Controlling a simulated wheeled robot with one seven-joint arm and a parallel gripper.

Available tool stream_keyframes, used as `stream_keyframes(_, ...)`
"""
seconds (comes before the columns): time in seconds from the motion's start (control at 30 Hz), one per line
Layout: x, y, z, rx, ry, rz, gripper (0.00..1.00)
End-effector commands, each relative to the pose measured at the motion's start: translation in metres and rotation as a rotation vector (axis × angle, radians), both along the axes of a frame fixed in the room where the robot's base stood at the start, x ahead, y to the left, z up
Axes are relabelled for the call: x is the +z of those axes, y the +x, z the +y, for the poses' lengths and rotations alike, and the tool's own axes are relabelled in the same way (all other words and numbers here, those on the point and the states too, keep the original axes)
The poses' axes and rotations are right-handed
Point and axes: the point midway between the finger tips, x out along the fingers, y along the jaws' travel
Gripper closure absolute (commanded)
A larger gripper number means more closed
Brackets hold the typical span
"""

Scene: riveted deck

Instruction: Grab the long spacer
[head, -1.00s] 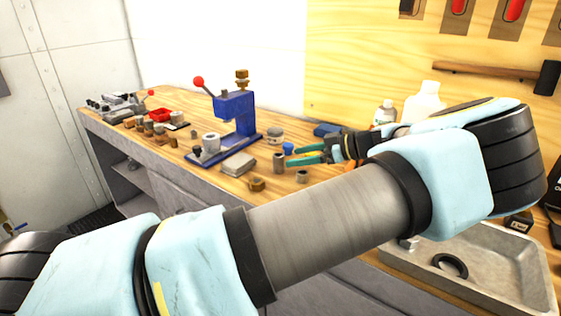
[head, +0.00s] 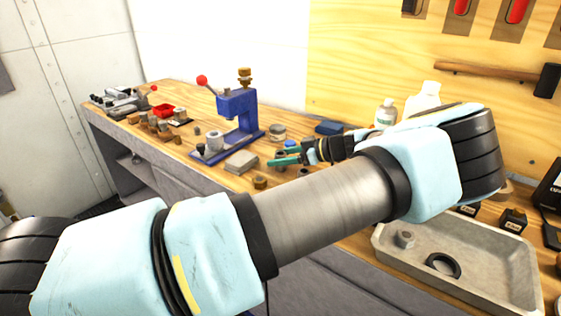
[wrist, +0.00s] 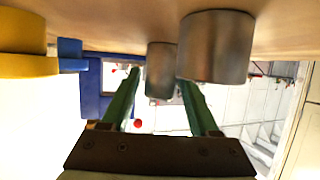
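The long spacer, a slim grey metal cylinder (wrist: 160,72), stands on the bench and shows between my open fingers in the wrist view, where the bench is at the top. It is beyond or near the fingertips; contact is not visible. A shorter, wider grey spacer (wrist: 215,48) is nearer the camera, close beside the right finger. My gripper (wrist: 160,85) has two green fingers, spread apart. In the head view my gripper (head: 276,160) reaches left, low over the bench, and its fingers largely hide the long spacer.
A blue press (head: 237,115) with a red-knobbed lever stands left of my gripper. A grey block (head: 241,162) and a brass nut (head: 260,182) lie nearby. A grey tray (head: 480,275) is at the right. Bottles (head: 385,115) stand behind my arm.

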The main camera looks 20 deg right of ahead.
Motion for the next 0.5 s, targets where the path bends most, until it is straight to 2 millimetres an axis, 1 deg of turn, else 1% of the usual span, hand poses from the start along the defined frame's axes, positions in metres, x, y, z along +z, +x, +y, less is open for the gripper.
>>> stream_keyframes(0.03,0.0002,0.0000,-0.0002,0.000,0.000,0.000,0.45)
stream_keyframes(0.07,0.0002,0.0000,-0.0002,0.000,0.000,0.000,0.49)
stream_keyframes(0.5,0.0004,-0.0001,-0.0002,0.000,0.000,0.000,0.98)
